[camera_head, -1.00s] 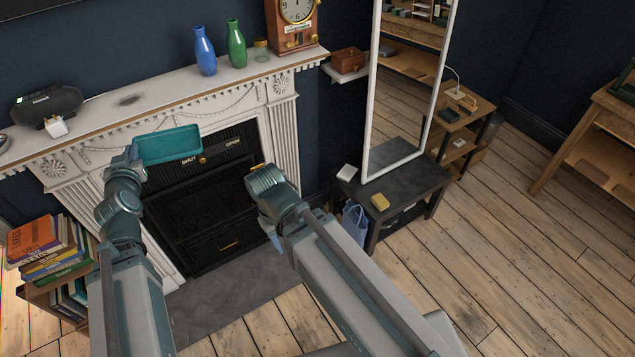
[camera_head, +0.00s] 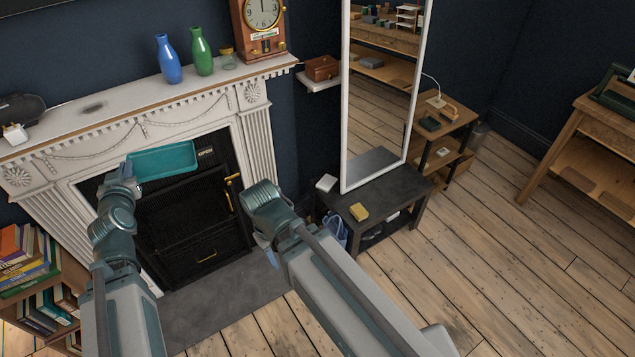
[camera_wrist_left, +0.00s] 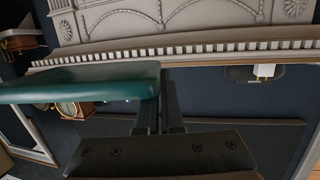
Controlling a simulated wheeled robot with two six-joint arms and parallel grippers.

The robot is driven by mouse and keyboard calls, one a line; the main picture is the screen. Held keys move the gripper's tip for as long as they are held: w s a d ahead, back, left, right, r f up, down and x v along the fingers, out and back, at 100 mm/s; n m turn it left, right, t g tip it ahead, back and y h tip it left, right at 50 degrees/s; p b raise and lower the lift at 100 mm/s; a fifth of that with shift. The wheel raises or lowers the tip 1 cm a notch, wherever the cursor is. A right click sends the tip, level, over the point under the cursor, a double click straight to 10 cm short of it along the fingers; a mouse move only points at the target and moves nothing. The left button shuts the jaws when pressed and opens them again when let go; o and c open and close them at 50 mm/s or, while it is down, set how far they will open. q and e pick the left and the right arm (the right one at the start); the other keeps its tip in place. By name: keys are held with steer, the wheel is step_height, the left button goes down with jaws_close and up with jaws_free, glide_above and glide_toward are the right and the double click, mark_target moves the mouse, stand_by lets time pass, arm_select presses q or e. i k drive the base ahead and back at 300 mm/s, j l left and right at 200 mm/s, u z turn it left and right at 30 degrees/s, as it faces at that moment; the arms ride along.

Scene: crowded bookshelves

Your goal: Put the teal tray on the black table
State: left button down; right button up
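The teal tray (camera_head: 163,161) is held up in front of the fireplace in the head view. My left gripper (camera_head: 130,172) grips its left end. In the left wrist view the tray (camera_wrist_left: 85,82) reaches in from the left, with its edge between the dark fingers of my left gripper (camera_wrist_left: 160,105). The black table (camera_head: 385,197) stands right of the fireplace, low, with a tall mirror and a few small items on top. My right arm's end (camera_head: 262,200) shows left of the table; its fingers are hidden or too small to read.
A yellow object (camera_head: 358,212) and a white object (camera_head: 326,183) lie on the table's left part. The white-framed mirror (camera_head: 344,110) rises from its back. The mantel (camera_head: 110,105) carries vases and a clock. Open wooden floor (camera_head: 460,270) lies to the right.

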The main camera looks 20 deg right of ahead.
mark_target(402, 185)
steer(key=i+l+u, duration=0.15)
steer(key=l, duration=0.6)
steer(key=l+u, duration=0.15)
steer(key=l, duration=0.55)
steer(key=l+u, duration=0.15)
steer(key=l, duration=0.6)
steer(key=l+u, duration=0.2)
steer(key=l, duration=0.55)
steer(key=l+u, duration=0.15)
steer(key=l, duration=0.6)
steer(key=k+l+u, duration=0.15)
steer(key=l, duration=1)
steer(key=k+l+u, duration=0.1)
steer(key=l, duration=0.4)
steer(key=k+l, duration=0.15)
steer(key=l, duration=0.3)
steer(key=i+u, duration=0.05)
